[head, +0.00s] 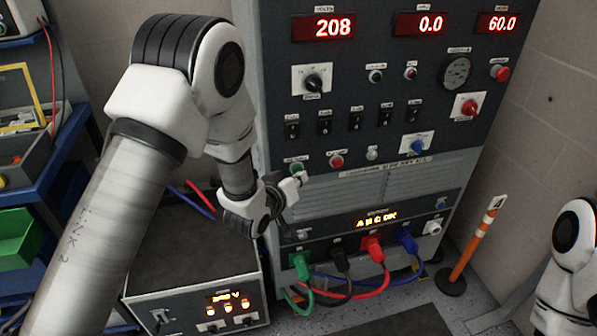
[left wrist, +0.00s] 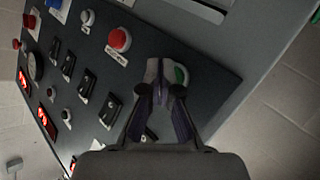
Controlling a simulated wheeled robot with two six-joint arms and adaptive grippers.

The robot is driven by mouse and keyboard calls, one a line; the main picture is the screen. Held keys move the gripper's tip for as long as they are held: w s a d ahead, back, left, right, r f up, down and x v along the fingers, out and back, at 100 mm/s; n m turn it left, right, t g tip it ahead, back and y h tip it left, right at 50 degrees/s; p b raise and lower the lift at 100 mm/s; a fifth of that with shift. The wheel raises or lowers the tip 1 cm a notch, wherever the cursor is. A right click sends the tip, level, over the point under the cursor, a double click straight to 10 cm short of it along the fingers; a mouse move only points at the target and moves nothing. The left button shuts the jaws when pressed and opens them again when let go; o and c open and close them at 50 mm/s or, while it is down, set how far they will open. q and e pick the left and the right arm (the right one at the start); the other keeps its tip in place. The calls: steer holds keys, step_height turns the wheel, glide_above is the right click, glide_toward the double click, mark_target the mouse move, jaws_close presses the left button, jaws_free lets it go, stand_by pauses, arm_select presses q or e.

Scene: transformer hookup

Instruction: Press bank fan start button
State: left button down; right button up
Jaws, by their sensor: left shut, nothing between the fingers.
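A green push button (head: 297,167) sits at the lower left of the load bank's dark control panel (head: 400,110), left of a red button (head: 337,161). Its label is too small to read. My left gripper (head: 300,178) is shut and empty, its fingertips just in front of and slightly below the green button. In the left wrist view the closed fingertips (left wrist: 160,72) overlap the left side of the green button (left wrist: 181,75). I cannot tell whether they touch it. My right gripper is out of view; only part of my right arm shows at the right edge.
Above are black switches (head: 325,123), knobs and red displays (head: 323,27). Below, green, black, red and blue cables (head: 372,247) plug into the cabinet. A smaller box (head: 190,285) stands lower left, and an orange post (head: 475,247) at right.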

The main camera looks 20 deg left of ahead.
arm_select(q)
steer(key=shift+w+a, duration=0.15)
steer(key=shift+w, duration=0.05)
steer(key=shift+s, duration=0.1)
steer(key=shift+s+d, duration=0.55)
steer(key=shift+s, duration=0.1)
steer(key=shift+s, duration=0.1)
steer(key=s+d, duration=0.1)
steer(key=s, duration=0.1)
steer(key=s+d, duration=0.2)
steer(key=shift+s+d+p, duration=0.15)
steer(key=shift+s+p, duration=0.2)
steer(key=shift+s, duration=0.05)
stand_by(0.6)
